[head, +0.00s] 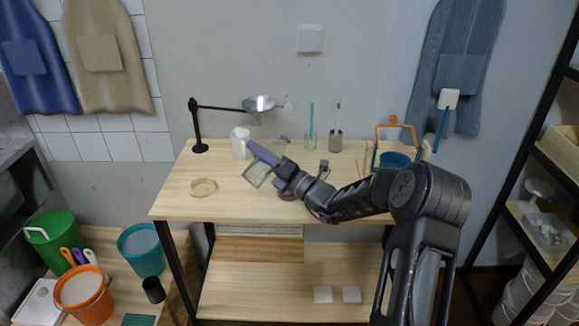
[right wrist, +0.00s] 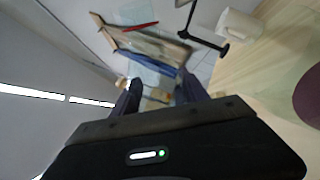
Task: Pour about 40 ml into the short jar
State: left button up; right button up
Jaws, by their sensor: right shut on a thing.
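My right gripper (head: 270,165) is above the left-middle of the table, shut on a small clear vessel (head: 256,174). The vessel looks tilted, its squarish outline below a purple bar at the jaws. What is inside it I cannot tell. In the right wrist view my two dark fingers (right wrist: 158,95) point away, and the vessel is hard to make out between them. A low, round, cream-rimmed dish (head: 203,187) stands at the table's front left, apart from the gripper. A pale clear jar (head: 276,147) stands behind the gripper, partly hidden. Which is the short jar I cannot tell. My left gripper is not in view.
A glass (head: 310,141) and a metal cup (head: 336,141) with sticks stand at the back. A blue pot (head: 395,160) is at the right. The front-left tabletop is mostly clear.

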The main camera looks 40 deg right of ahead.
jog(key=shift+a+m, duration=0.1)
jog(key=shift+m, duration=0.4)
jog(key=f+m, duration=0.1)
jog(key=f+m+h, duration=0.1)
jog(key=m, duration=0.1)
jog(key=shift+a+f+t, duration=0.2)
jog(key=shift+f+t, duration=0.1)
jog(key=shift+t, duration=0.1)
jog(key=shift+s+f+m+h, duration=0.1)
jog(key=shift+s+m+h, duration=0.05)
jog(key=shift+m+h, duration=0.3)
jog(key=shift+m+p, duration=0.45)
jog(key=shift+p, duration=0.1)
jog(key=shift+r, duration=0.2)
jog(key=shift+r+m+p, duration=0.1)
jog(key=shift+m+p, duration=0.4)
jog(key=shift+p, duration=0.05)
jog(key=shift+r+m+h+p, duration=0.45)
jog(key=shift+m+p, duration=0.25)
jog(key=shift+p, duration=0.25)
jog(key=shift+a+r, duration=0.1)
jog(key=shift+a, duration=0.8)
